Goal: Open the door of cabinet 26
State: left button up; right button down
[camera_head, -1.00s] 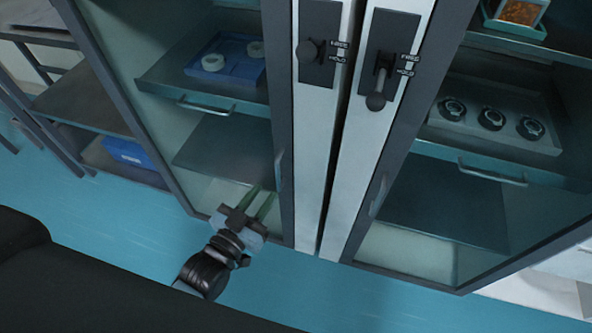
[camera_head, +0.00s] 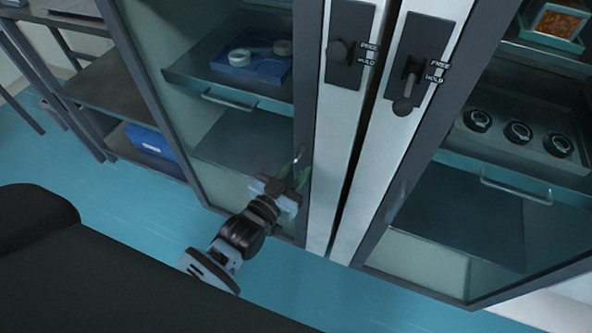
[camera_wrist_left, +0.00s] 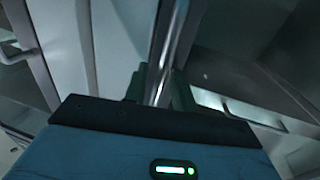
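Two glass-fronted cabinet doors stand side by side, and both look shut; no number 26 is readable. The left door (camera_head: 313,130) has an upright handle (camera_head: 298,154) on its inner edge. My left gripper (camera_head: 294,177) is at this handle, with its green fingers apart. In the left wrist view, the shiny handle bar (camera_wrist_left: 170,50) runs down between the two fingers (camera_wrist_left: 160,88); I cannot tell if they touch it. The right door (camera_head: 398,150) has its own handle (camera_head: 396,200). My right gripper is not in view.
A left latch (camera_head: 340,50) and a right latch (camera_head: 408,85), labelled FREE and HOLD, sit on the white frames. Drawers inside hold a blue tray (camera_head: 250,62) and several round parts (camera_head: 518,132). A shelf with a blue box (camera_head: 150,140) stands left. Blue floor lies in front.

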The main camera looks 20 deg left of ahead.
pick_arm(q)
grip_shut()
jog(key=shift+s, duration=0.2)
